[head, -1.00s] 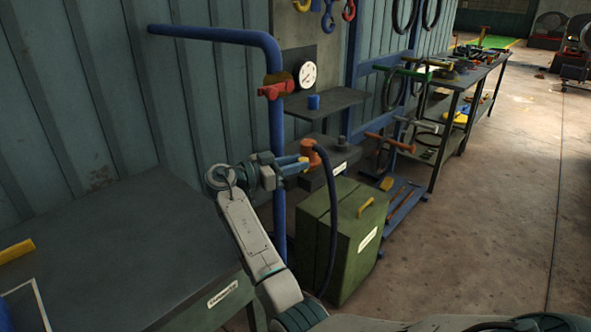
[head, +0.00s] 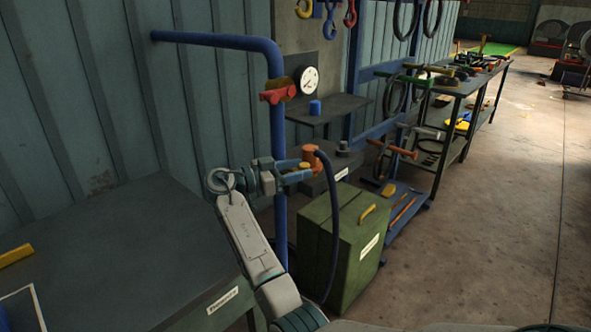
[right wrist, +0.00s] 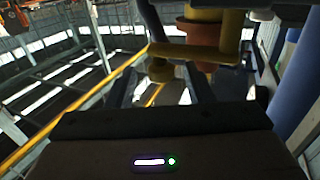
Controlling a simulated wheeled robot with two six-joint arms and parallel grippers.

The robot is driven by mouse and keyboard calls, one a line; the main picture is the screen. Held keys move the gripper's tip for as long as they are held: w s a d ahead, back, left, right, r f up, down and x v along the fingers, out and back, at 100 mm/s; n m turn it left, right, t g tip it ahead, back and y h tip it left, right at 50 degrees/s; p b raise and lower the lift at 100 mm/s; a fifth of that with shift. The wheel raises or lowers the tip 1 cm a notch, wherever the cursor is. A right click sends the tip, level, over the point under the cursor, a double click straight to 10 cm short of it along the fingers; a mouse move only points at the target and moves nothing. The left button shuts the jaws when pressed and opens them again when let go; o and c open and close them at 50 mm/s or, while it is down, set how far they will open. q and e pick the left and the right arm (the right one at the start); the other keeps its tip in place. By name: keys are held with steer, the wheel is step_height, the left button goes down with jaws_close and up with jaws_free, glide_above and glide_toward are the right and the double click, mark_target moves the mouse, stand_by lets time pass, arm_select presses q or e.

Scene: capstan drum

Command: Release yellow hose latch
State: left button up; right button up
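The orange hose coupling (head: 313,156) sits at the top of a dark hose, beside the dark shelf. Its yellow latch (head: 304,165) faces my right gripper (head: 299,170). In the right wrist view the yellow latch (right wrist: 195,52) is a crossbar with a rounded end, in front of the orange coupling (right wrist: 205,28). My right gripper (right wrist: 162,88) is open, its dark fingers apart on either side of the rounded end. I cannot tell whether either finger touches it. My left gripper is not in view.
A blue pipe (head: 278,130) with a red valve handle (head: 278,96) stands right behind my right gripper. A green box (head: 345,245) stands below the coupling. A dark table (head: 110,250) fills the lower left. Open floor (head: 480,230) lies to the right.

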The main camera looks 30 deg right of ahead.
steer(key=shift+a, duration=0.15)
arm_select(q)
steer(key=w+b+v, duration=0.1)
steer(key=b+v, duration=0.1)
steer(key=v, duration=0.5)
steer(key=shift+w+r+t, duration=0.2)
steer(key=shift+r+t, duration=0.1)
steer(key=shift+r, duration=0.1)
arm_select(e)
steer(key=w+a, duration=0.1)
steer(key=a, duration=0.9)
steer(key=shift+w+a, duration=0.2)
steer(key=shift+w, duration=0.15)
